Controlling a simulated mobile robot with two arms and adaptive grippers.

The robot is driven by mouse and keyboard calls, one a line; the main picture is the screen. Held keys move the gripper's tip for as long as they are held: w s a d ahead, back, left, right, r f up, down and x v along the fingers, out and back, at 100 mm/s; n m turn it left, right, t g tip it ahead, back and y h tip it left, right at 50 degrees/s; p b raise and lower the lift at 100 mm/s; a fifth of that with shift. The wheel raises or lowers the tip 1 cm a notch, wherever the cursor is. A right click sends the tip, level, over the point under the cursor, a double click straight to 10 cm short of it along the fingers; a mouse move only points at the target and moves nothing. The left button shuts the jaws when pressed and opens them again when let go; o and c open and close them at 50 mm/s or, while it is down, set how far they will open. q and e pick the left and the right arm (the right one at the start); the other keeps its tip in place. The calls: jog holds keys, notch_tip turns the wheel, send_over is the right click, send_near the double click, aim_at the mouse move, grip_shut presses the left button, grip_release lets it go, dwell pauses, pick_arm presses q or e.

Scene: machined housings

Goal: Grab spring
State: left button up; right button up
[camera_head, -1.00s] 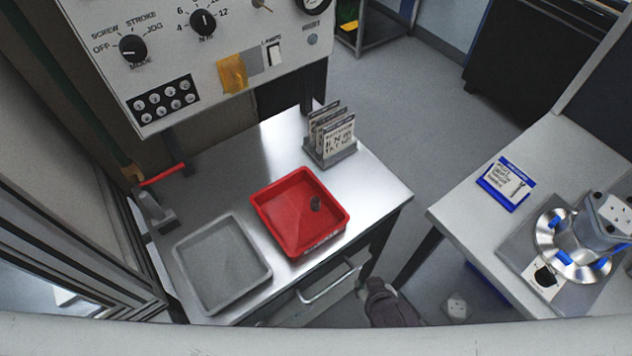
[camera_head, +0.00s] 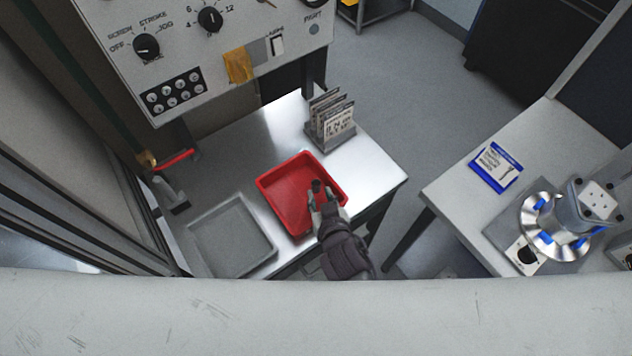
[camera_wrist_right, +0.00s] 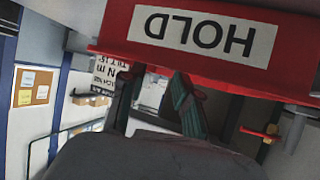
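A small dark cylindrical piece, seemingly the spring (camera_head: 316,186), stands in the red tray (camera_head: 272,183), toward its right side. My right gripper (camera_head: 322,194) is over the tray's front right part, its two fingers apart and pointing at the dark piece. I cannot tell how high it is or whether it touches the piece. In the right wrist view the fingers (camera_wrist_right: 155,95) are spread with nothing seen between them, just below the red tray wall (camera_wrist_right: 110,35) with its upside-down HOLD label. The spring is not visible there. My left gripper is not in view.
A grey tray (camera_head: 194,229) lies left of the red one on the metal table (camera_head: 373,170). A rack of cards (camera_head: 331,120) stands behind. A control panel (camera_head: 190,50) overhangs the back left. At right, a second table carries a flanged part (camera_head: 570,215) and a blue-edged sign (camera_head: 496,165).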

aim_at(315, 181)
jog(key=shift+w, duration=0.3)
jog(key=p+x, duration=0.1)
jog(key=x, duration=0.3)
jog(key=shift+w+p, duration=0.1)
jog(key=shift+p, duration=0.3)
jog(key=shift+w+f, duration=0.2)
jog(key=c, duration=0.6)
